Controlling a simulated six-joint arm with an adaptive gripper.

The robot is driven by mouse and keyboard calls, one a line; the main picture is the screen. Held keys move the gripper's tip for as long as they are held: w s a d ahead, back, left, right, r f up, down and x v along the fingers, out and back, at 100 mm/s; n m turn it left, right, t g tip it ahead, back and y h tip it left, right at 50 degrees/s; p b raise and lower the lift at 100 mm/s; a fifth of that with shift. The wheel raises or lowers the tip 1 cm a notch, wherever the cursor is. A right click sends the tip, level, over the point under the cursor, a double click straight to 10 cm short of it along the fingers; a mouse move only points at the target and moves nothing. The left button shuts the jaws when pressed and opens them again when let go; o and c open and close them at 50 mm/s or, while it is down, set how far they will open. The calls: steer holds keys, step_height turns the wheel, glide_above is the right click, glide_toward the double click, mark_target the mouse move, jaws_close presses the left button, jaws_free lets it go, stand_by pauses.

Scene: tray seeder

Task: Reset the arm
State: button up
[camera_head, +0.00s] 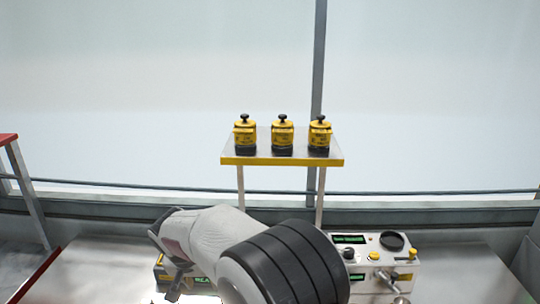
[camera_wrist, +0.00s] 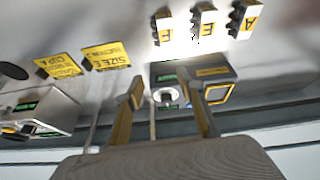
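My gripper (camera_wrist: 160,84) shows in the wrist view with its two yellowish fingers apart and nothing held between them. In the head view my pale arm with a dark banded joint reaches across the bottom middle.
Three yellow canisters with black knobs (camera_head: 245,134) (camera_head: 283,134) (camera_head: 320,134) stand on a raised yellow-edged shelf (camera_head: 270,161). A white machine (camera_head: 375,270) stands right of my arm. Yellow signs (camera_wrist: 106,56) and several lettered blocks (camera_wrist: 204,22) show in the wrist view. The metal table (camera_head: 460,275) is clear at right.

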steer(key=s+d+r, duration=0.5)
steer(key=s+d, duration=0.5)
steer(key=d, duration=0.2)
steer(key=s+d+r, duration=0.5)
steer(key=s+d, duration=0.6)
steer(key=d, duration=0.1)
steer(key=s+d+r+t, duration=0.1)
steer(key=s+d+r, duration=0.4)
steer(key=s+d, duration=0.5)
steer(key=shift+s+d+m, duration=0.3)
steer(key=shift+s+d, duration=0.05)
steer(key=shift+d, duration=1.1)
stand_by(1.6)
